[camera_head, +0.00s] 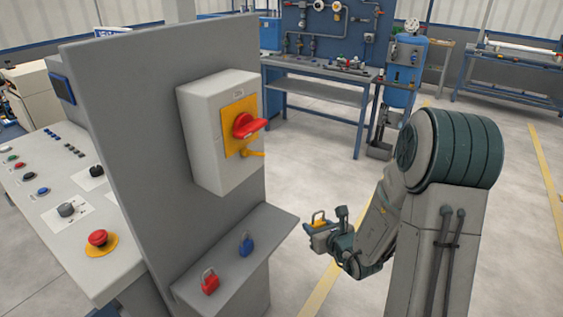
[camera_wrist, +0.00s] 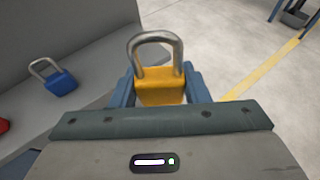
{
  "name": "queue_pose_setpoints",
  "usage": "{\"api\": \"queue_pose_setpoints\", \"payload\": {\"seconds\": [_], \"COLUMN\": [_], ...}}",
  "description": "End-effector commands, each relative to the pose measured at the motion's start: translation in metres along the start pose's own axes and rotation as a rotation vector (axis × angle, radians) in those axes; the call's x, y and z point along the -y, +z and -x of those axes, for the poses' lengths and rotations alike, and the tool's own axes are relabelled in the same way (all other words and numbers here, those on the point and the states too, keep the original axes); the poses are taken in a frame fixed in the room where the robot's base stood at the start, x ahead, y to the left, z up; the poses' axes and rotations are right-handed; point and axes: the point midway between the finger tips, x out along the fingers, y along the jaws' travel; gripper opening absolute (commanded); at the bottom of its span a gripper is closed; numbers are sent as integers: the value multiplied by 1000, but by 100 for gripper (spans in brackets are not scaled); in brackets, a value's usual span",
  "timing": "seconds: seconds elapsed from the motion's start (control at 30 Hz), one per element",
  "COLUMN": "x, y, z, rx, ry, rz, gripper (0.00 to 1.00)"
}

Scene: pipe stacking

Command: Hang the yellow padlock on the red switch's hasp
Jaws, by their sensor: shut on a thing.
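My gripper (camera_head: 325,229) is shut on the yellow padlock (camera_head: 319,219), right of the grey panel and beyond the shelf. In the wrist view the yellow padlock (camera_wrist: 159,86) sits between the two blue fingers (camera_wrist: 160,88) with its steel shackle pointing up. The red switch (camera_head: 246,125) is a red rotary handle on a yellow plate, on a light grey box fixed to the panel. A yellow hasp (camera_head: 252,153) sticks out at the lower right of that plate. The padlock is apart from the hasp, lower and to its right.
A shelf (camera_head: 222,262) below the switch box (camera_head: 208,150) holds a red padlock (camera_head: 210,284) and a blue padlock (camera_head: 246,246). A sloping console (camera_head: 70,240) with buttons stands left of the panel (camera_head: 155,130). Open floor lies right of the shelf.

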Motion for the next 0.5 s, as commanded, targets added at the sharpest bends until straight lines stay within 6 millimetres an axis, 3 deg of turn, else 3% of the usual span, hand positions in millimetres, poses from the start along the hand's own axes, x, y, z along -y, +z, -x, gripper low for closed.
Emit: {"api": "queue_pose_setpoints", "payload": {"seconds": [0.3, 0.5], "x": [-47, -76], "y": [109, 158], "z": [38, 73], "rx": [8, 4], "ry": [245, 409], "rz": [113, 178], "gripper": [17, 17]}}
